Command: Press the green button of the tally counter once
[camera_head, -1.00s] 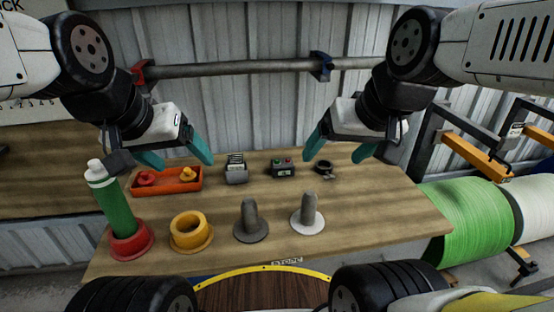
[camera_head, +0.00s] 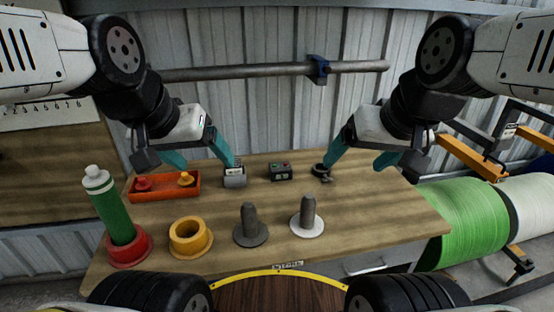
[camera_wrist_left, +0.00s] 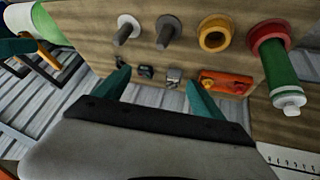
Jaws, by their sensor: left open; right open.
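The tally counter (camera_head: 281,171) is a small dark box with a red and a green button on top, near the back middle of the wooden table. It also shows small and dark in the left wrist view (camera_wrist_left: 146,72). My left gripper (camera_head: 205,162) is open and empty above the table, to the left of the counter, with one fingertip in front of a small grey device (camera_head: 235,175). My right gripper (camera_head: 358,165) is open and empty to the right of the counter, with one finger close to a dark ring-shaped item (camera_head: 322,171). Neither gripper touches the counter.
An orange tray (camera_head: 165,197) with red and yellow pieces lies at the left. A green bottle (camera_head: 112,212) leans in a red ring (camera_head: 130,251). A yellow ring (camera_head: 190,238) and two grey pegs (camera_head: 249,220) (camera_head: 308,211) stand in front. A pipe (camera_head: 240,71) runs along the wall.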

